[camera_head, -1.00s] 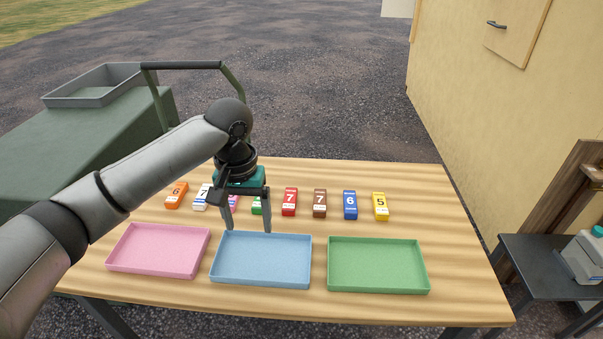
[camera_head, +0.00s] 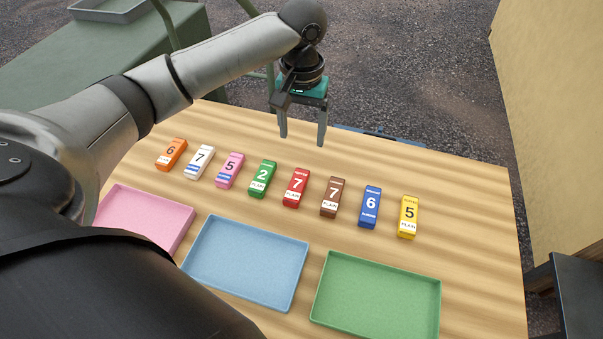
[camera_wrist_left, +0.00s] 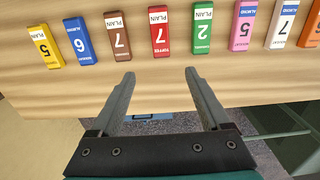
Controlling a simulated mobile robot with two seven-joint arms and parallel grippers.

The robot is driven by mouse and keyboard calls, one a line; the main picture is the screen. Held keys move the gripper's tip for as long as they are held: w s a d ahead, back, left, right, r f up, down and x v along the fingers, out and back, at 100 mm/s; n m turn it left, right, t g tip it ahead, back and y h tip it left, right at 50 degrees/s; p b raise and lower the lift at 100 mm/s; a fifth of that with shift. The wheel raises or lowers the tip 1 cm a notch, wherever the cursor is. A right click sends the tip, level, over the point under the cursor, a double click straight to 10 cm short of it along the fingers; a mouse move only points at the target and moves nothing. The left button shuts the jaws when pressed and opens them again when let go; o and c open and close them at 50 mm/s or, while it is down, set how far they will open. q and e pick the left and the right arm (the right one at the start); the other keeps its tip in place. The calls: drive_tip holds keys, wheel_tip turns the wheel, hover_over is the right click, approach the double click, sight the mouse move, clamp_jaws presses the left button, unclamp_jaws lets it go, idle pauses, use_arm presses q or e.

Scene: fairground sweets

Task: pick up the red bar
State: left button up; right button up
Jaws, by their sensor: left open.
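The red bar (camera_head: 296,187), marked with a 7, lies on the wooden table in a row of coloured bars, between the green bar (camera_head: 262,178) and the brown bar (camera_head: 333,197). My left gripper (camera_head: 302,141) is open and empty, above the table's far side and beyond the row in the head view. In the left wrist view the red bar (camera_wrist_left: 159,32) lies ahead of the spread fingers (camera_wrist_left: 161,75), roughly centred between them and apart from them. My right gripper is not seen.
Orange, white, pink, blue and yellow bars share the row. A pink tray (camera_head: 184,232), a blue tray (camera_head: 187,265) and a green tray (camera_head: 435,310) stand on the near side. A yellow wall (camera_head: 560,120) rises at the right.

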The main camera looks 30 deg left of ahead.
use_arm(q)
drive_tip(key=b, duration=0.2)
hover_over(300, 176)
drive_tip(key=f, duration=0.8)
drive_tip(key=shift+w, duration=0.2)
wheel_tip(300, 176, down, 5)
drive_tip(key=shift+s+f+b, duration=0.1)
drive_tip(key=shift+s+b, duration=0.05)
drive_tip(key=shift+b, duration=0.5)
clamp_jaws()
